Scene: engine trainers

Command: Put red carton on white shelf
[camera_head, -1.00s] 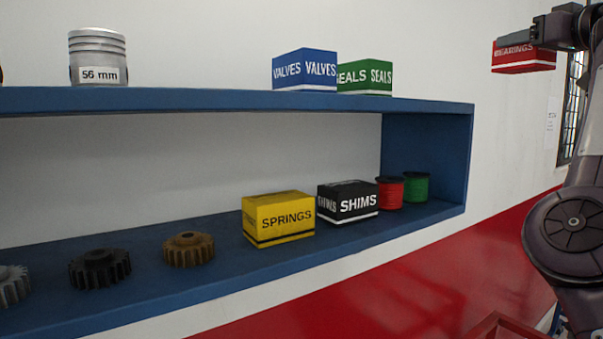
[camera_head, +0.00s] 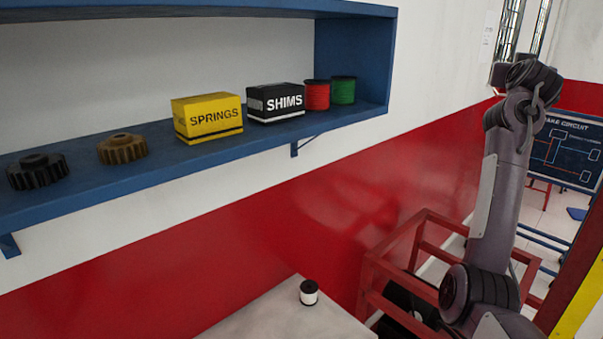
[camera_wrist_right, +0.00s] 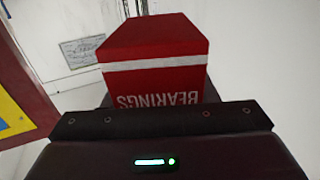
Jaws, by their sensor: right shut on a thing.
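The red carton (camera_wrist_right: 155,62), marked BEARINGS with a white band, is in my right gripper (camera_wrist_right: 158,108) in the right wrist view. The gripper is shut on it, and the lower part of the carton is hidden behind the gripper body. In the head view my right arm stands raised at the right; its gripper and the carton do not show there. My left gripper is in neither view. No white shelf can be made out; the shelf in the head view is blue (camera_head: 130,178).
On the blue shelf are a yellow SPRINGS box (camera_head: 207,118), a black SHIMS box (camera_head: 276,103), red (camera_head: 317,95) and green (camera_head: 343,90) spools, and gears. Below are a pale tabletop (camera_head: 270,318) with a small spool (camera_head: 309,292) and a red frame (camera_head: 372,290) beside my arm.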

